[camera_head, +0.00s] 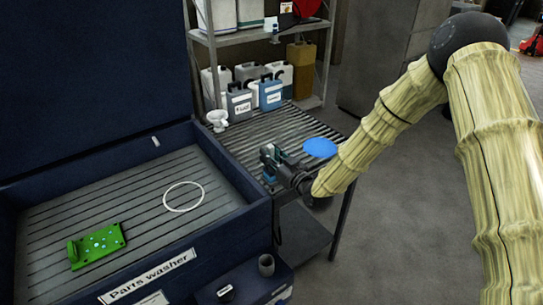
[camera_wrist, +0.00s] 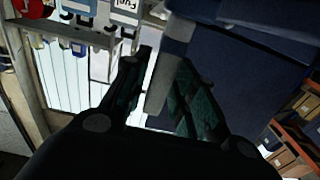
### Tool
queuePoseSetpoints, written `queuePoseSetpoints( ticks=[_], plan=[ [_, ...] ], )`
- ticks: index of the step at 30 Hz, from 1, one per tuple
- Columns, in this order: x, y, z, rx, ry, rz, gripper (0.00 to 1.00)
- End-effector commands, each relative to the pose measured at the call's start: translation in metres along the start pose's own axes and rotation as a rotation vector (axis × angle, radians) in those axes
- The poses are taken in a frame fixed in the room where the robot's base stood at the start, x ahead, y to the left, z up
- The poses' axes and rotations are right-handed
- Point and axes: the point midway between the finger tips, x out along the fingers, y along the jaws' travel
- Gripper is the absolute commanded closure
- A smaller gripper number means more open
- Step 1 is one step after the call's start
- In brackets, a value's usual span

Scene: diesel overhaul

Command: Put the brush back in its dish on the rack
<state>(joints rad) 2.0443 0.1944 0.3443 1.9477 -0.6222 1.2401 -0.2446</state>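I cannot pick out the brush for certain. A pale grey bar (camera_wrist: 163,82) shows between my fingers in the wrist view; I cannot tell whether it is a held handle or an edge behind them. My gripper (camera_head: 268,160) is over the slatted rack (camera_head: 262,132), near the parts washer's right wall. Its dark teal fingers also show in the wrist view (camera_wrist: 162,62), with a gap between the tips. A flat blue disc (camera_head: 320,147) lies on the rack just right of my gripper; I cannot tell if it is the dish. A white bowl-like piece (camera_head: 217,119) stands at the rack's back left.
The blue parts washer (camera_head: 235,192) stands left, lid raised, holding a green plate (camera_head: 97,245) and a white ring (camera_head: 184,196). Jugs (camera_head: 270,95) line the rack's back under a shelf (camera_head: 255,38). Floor is clear right of the rack.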

Motion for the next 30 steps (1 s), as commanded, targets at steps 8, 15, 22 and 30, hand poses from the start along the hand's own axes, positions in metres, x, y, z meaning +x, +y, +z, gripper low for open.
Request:
queuePoseSetpoints(
  ticks=[8, 15, 22, 30],
  plan=[
    [0.0, 0.0, -0.001, 0.0, 0.0, 0.0, 0.62],
    [-0.006, 0.0, -0.002, 0.0, -0.001, 0.0, 0.62],
    [-0.045, 0.0, 0.0, 0.0, -0.002, 0.0, 0.62],
    [-0.093, 0.0, -0.002, 0.001, 0.0, 0.001, 0.62]
  ],
)
